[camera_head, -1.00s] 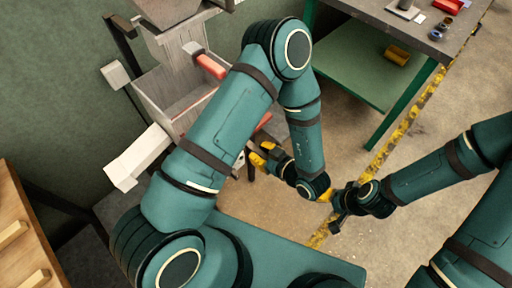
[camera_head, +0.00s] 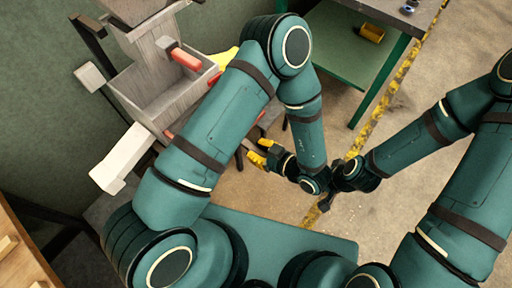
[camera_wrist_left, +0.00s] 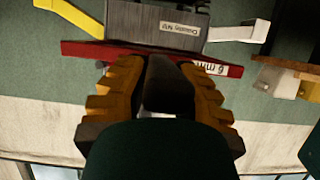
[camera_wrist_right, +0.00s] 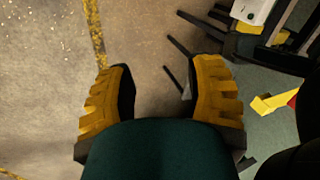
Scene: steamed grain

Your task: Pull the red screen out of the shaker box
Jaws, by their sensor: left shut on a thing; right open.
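The grey wooden shaker box (camera_head: 158,98) stands at the left in the head view. In the left wrist view its lettered end (camera_wrist_left: 130,20) lies just beyond the red screen (camera_wrist_left: 85,50). The screen's front shows as a wide red bar with a "6 mm" label. My left gripper (camera_head: 258,152) is shut on a dark tab (camera_wrist_left: 168,85) in front of this bar. My left arm hides most of the screen in the head view, so how far it sits in the box cannot be told. My right gripper (camera_wrist_right: 162,80) is open and empty above bare floor.
A red-ended handle (camera_head: 187,58) sticks out above the box, and a yellow part (camera_head: 226,57) shows behind my left arm. A white chute (camera_head: 122,158) juts out at the left. A green-legged bench (camera_head: 350,72) stands at the back right. The middle floor is bare.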

